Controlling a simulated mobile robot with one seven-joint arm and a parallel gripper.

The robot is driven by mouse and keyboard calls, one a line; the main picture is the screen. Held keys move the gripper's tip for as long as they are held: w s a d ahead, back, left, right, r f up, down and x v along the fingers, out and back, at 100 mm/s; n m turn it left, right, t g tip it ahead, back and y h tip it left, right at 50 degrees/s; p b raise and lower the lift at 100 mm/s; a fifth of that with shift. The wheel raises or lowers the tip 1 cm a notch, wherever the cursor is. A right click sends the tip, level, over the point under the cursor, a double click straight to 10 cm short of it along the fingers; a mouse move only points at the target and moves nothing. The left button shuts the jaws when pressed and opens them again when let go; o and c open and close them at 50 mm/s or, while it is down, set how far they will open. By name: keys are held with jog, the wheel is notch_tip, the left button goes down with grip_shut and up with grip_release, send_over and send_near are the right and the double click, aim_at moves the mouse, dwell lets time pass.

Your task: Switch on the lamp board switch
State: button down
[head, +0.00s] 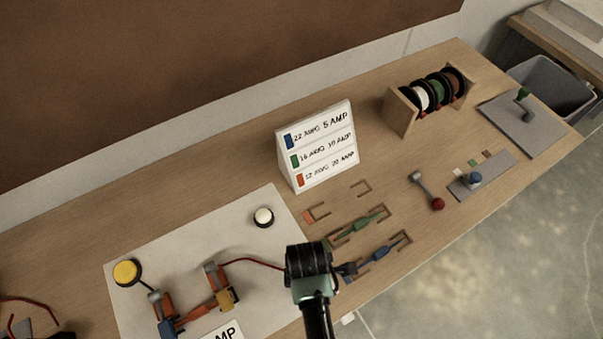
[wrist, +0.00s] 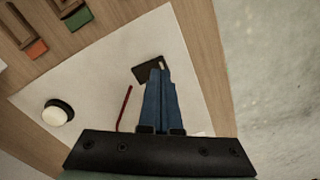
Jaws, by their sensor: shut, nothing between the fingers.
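The lamp board (head: 180,245) is a pale panel lying on the wooden bench, with a white dome lamp (head: 263,217) near its top right. In the wrist view the board (wrist: 105,75) shows the dome lamp (wrist: 57,113) at left. A small dark plate with a light strip, which looks like the switch (wrist: 142,71), lies at the fingertips. My gripper (wrist: 158,72) is shut and empty, its blue fingers partly covering this plate; contact cannot be told. In the head view my gripper (head: 308,262) is over the board's right edge and hides the switch.
A yellow button (head: 126,272) and orange-blue connectors (head: 165,305) with a red wire (head: 255,262) are on the board. Right of it are fuse slots (head: 360,228), a label stand (head: 318,148), a spool rack (head: 400,110) and a red-knobbed lever (head: 437,204).

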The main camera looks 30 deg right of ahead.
jog(key=shift+f+b, duration=0.6)
jog(key=shift+f, duration=0.35)
dwell(0.3)
jog(key=shift+r, duration=0.1)
notch_tip(320, 180, up, 7)
jog(key=p, duration=0.7)
jog(key=shift+p, duration=0.35)
